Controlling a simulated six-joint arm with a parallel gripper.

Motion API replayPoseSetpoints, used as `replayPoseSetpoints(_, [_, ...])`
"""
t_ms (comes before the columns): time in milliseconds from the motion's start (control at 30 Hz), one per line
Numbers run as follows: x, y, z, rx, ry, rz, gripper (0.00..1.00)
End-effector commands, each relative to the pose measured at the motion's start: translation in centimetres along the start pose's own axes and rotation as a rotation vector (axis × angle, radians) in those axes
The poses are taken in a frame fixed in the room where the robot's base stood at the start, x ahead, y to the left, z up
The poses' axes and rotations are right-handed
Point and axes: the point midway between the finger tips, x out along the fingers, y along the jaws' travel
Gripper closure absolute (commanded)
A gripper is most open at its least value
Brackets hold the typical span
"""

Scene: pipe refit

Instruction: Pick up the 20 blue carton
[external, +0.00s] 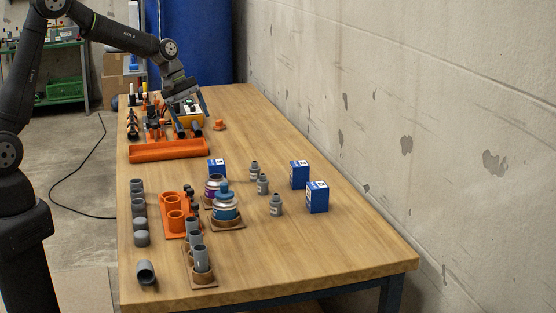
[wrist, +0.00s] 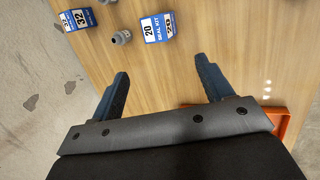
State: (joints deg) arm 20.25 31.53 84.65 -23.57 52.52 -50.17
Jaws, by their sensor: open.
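The 20 blue carton (wrist: 152,30), a blue and white box with "20 SEAL KIT" on its faces, stands on the wooden bench at the top middle of the wrist view. In the external view it appears to be the blue carton (external: 216,168) behind the bottles; its label is too small to read there. My gripper (wrist: 161,66) is open and empty, its two fingers apart, with the carton beyond the fingertips and not touched. In the external view my gripper (external: 190,110) hangs over the far part of the bench, by the orange tray.
Two bottles (external: 226,205), an orange rack (external: 174,222) and grey pipe pieces (external: 139,208) crowd the near bench. A wall (external: 400,120) runs along the right.

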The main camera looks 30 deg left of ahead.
Motion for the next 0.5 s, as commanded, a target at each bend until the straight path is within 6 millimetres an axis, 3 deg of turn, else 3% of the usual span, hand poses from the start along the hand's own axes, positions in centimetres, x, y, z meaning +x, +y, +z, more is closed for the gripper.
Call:
replayPoseSetpoints(167, [0.2, 0.0, 0.5, 0.178, 0.021, -0.003, 0.27])
replayPoseSetpoints(500, [1.1, 0.1, 2.4, 0.986, 0.107, -0.042, 0.27])
